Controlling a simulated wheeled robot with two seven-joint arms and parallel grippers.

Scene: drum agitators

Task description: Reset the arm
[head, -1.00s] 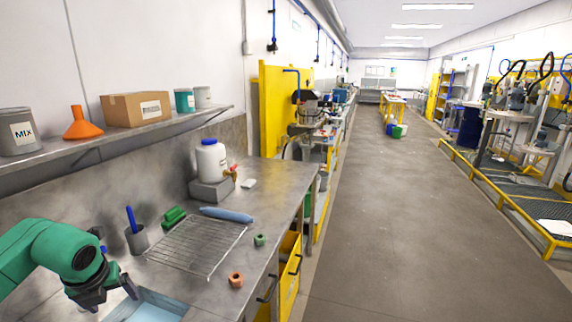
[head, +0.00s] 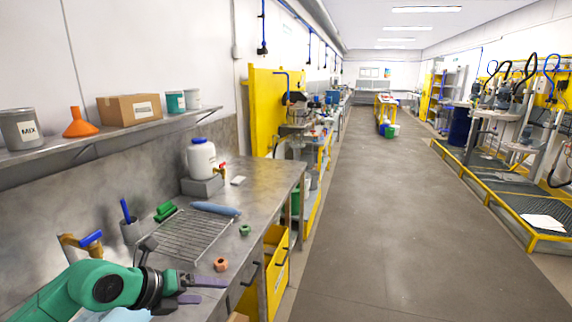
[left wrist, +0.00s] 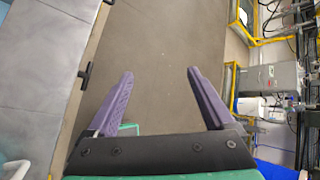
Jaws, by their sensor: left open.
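My left arm is green, and its gripper (head: 186,290) is at the lower left of the head view, near the front edge of the metal bench (head: 262,180). In the left wrist view the two purple fingers of the left gripper (left wrist: 160,95) are spread wide apart with nothing between them. Bare floor (left wrist: 150,45) shows behind the fingers, with the bench (left wrist: 35,70) to the left. My right gripper is not in either view.
On the bench are a wire rack (head: 188,235), a white jar (head: 201,157), an orange nut (head: 221,265), a green nut (head: 245,230) and a blue cylinder (head: 215,209). A yellow drawer (head: 276,270) stands open below. The aisle (head: 400,220) on the right is clear.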

